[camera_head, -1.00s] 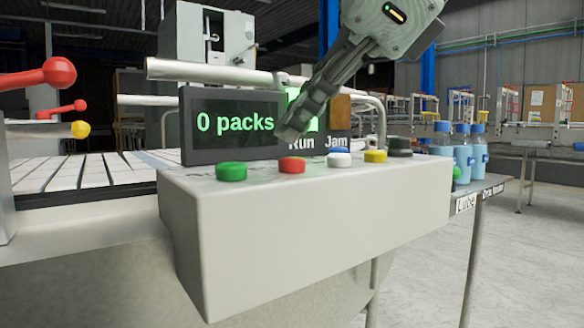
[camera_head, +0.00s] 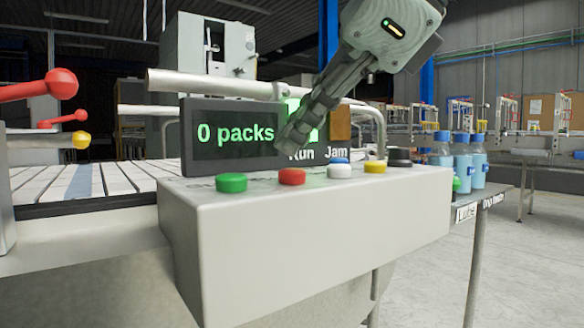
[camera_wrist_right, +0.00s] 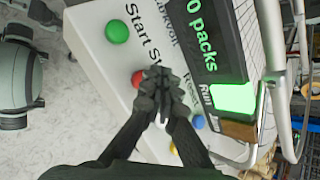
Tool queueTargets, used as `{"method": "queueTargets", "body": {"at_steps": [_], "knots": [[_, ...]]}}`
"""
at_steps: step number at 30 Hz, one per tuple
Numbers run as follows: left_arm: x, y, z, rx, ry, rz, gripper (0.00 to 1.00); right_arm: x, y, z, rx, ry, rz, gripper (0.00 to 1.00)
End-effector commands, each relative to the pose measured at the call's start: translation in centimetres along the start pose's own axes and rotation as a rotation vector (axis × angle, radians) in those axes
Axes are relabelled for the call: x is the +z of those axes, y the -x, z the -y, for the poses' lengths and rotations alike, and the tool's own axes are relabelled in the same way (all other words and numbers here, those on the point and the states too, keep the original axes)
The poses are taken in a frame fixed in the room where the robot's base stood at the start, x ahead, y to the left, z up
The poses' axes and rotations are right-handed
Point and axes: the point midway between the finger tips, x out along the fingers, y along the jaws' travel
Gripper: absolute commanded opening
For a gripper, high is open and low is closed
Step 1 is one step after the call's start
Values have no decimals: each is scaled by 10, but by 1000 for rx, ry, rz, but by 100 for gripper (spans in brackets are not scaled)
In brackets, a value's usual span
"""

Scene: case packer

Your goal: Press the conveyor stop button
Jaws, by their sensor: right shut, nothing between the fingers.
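The red button (camera_head: 292,176) sits on top of the pale control box (camera_head: 320,240), between the green button (camera_head: 231,182) and the white button (camera_head: 338,170). In the right wrist view the red button (camera_wrist_right: 138,78) is beside the partly hidden label "Start St". My right gripper (camera_head: 289,142) is shut and empty. In the head view its tips appear just above the red button, with a gap, in front of the display. In the right wrist view its fingertips (camera_wrist_right: 163,82) appear right of the red button and partly cover the white one. My left gripper is not in view.
A display (camera_head: 230,135) reading "0 packs" stands behind the buttons, with a lit green Run lamp and an amber Jam lamp (camera_head: 340,124). A yellow button (camera_head: 375,167) and a dark knob are further right. Red-knobbed levers (camera_head: 60,84) stand left; blue-capped bottles stand right.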

Motion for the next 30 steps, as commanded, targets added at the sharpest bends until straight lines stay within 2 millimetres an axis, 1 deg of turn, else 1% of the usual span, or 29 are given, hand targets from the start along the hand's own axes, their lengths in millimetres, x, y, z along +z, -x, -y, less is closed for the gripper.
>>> {"method": "queueTargets", "body": {"at_steps": [13, 21, 30], "knots": [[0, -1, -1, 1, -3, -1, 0, 0, 0, 0, 0, 0, 0, 0], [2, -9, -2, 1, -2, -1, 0, -4, -6, -5, 0, 0, 1, 0], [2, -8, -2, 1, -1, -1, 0, -4, -6, -4, 0, 0, 0, 0]]}}
